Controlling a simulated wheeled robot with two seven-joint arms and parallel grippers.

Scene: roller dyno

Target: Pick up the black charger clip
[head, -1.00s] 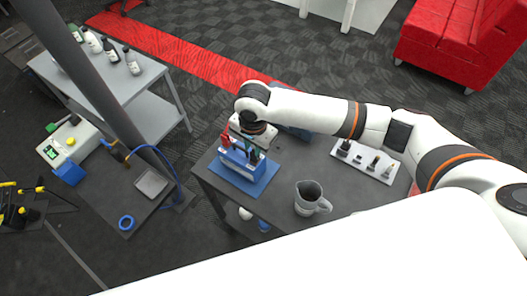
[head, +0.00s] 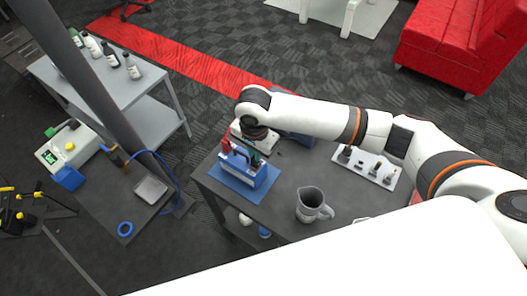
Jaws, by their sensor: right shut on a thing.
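A blue battery-like block (head: 243,171) with a pale handle stands on a blue mat (head: 232,184) on the dark table. A red clip (head: 226,147) sits at its left end. The black charger clip (head: 255,159) is a small dark shape at its right end, with some green beside it. My right gripper (head: 252,146) points down over the back right of the block and is shut on the clip. My own wrist hides much of the jaws, and the exact contact is too small to see. My left gripper is not in view.
A grey mug (head: 310,204) stands at the table's front. A white tray (head: 365,169) with several small dark parts lies to the right, below my right arm. A dark pole (head: 80,75) rises at the left.

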